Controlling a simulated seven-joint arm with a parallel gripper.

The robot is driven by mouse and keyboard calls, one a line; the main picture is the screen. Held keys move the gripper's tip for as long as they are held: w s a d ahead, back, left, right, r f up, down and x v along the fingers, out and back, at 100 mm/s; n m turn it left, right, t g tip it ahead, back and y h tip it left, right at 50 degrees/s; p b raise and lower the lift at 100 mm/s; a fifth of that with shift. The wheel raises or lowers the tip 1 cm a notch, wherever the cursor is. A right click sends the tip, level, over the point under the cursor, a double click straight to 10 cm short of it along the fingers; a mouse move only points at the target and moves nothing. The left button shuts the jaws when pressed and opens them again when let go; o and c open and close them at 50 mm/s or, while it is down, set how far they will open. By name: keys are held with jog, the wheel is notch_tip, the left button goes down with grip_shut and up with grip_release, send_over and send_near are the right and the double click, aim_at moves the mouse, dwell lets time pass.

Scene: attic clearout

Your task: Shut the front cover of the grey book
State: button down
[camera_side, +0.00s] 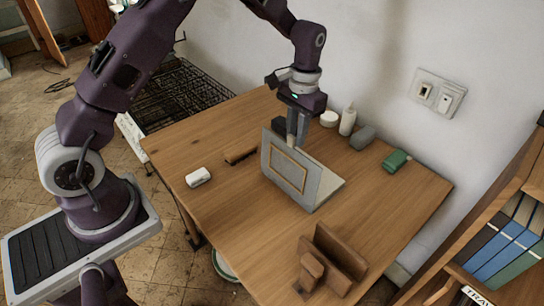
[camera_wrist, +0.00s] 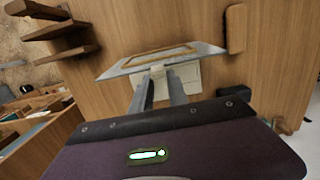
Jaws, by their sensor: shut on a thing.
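The grey book (camera_side: 327,187) stands open on the wooden table, its pale pages lying to the right and behind the cover. Its front cover (camera_side: 290,172), with a tan rectangular frame, is raised nearly upright and faces the side camera. In the wrist view the cover (camera_wrist: 118,71) shows edge-on beyond my fingers, with the pale pages (camera_wrist: 193,77) beside them. My gripper (camera_side: 298,141) points down at the cover's upper edge, on the page side, and is shut on the cover. The fingertips are partly hidden behind the cover, so the exact contact is not clear.
A brown wooden bar (camera_side: 241,155) and a white block (camera_side: 198,177) lie left of the book. A white bottle (camera_side: 348,118), a grey block (camera_side: 362,138) and a green box (camera_side: 395,160) stand near the wall. A wooden stand (camera_side: 337,256) is at the front. Table left of the cover is mostly bare.

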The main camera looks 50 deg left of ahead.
dwell(0.3)
jog(key=shift+w+f+g, duration=0.25)
jog(key=shift+w+g, duration=0.3)
jog(key=shift+w, duration=0.35)
jog(key=shift+w+f+g, duration=0.2)
jog(key=shift+w+g, duration=0.35)
jog(key=shift+w, duration=0.35)
jog(key=c, duration=1.2)
grip_release()
jog(key=v, duration=0.6)
jog(key=shift+f, duration=0.1)
